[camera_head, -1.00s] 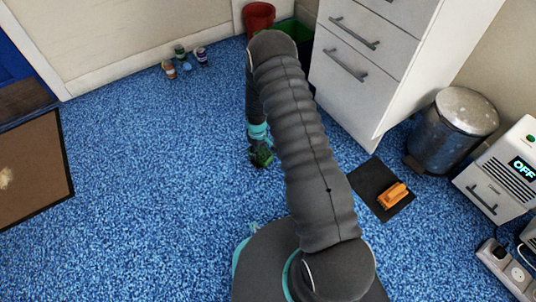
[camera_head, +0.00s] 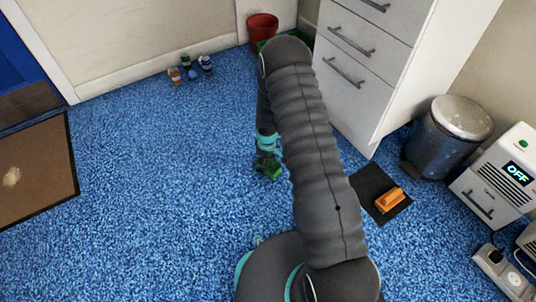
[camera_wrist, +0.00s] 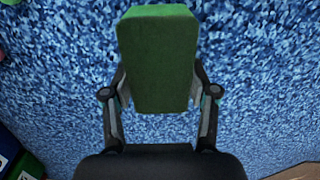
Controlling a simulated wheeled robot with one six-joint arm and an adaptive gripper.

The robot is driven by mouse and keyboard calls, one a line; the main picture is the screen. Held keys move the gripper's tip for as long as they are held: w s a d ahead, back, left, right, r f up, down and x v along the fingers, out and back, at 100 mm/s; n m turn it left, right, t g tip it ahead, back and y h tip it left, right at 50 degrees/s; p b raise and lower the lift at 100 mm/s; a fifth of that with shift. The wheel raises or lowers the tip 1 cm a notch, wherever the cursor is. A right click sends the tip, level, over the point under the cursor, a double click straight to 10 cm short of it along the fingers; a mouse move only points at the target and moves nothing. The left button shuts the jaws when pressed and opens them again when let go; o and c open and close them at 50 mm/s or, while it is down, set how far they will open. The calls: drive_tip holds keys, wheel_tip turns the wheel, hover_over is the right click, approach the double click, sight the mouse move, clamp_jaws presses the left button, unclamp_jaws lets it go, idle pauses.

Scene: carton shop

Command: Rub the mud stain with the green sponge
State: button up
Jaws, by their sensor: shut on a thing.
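The green sponge (camera_wrist: 158,58) is gripped between the two fingers of my gripper (camera_wrist: 160,92) in the wrist view, its long face toward the camera. In the head view my gripper (camera_head: 267,165) hangs over the blue carpet, with a little of the sponge's green showing. A pale tan patch (camera_head: 12,177), which looks like the mud stain, lies on the brown mat (camera_head: 45,150) at the left edge. My gripper is well to the right of the mat, apart from it. Whether the sponge touches the carpet cannot be told.
An orange object (camera_head: 390,199) lies on a dark mat (camera_head: 368,182) at right. A metal bin (camera_head: 445,140), a white appliance reading OFF (camera_head: 495,180) and white drawers (camera_head: 375,70) stand beyond. A red pot (camera_head: 262,27) and several small bottles (camera_head: 190,72) are at the back. Open carpet (camera_head: 160,190) lies between gripper and brown mat.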

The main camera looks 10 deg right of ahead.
drive_tip(key=shift+r+p, duration=1.2)
drive_tip(key=shift+r, duration=1.4)
drive_tip(key=shift+f, duration=0.1)
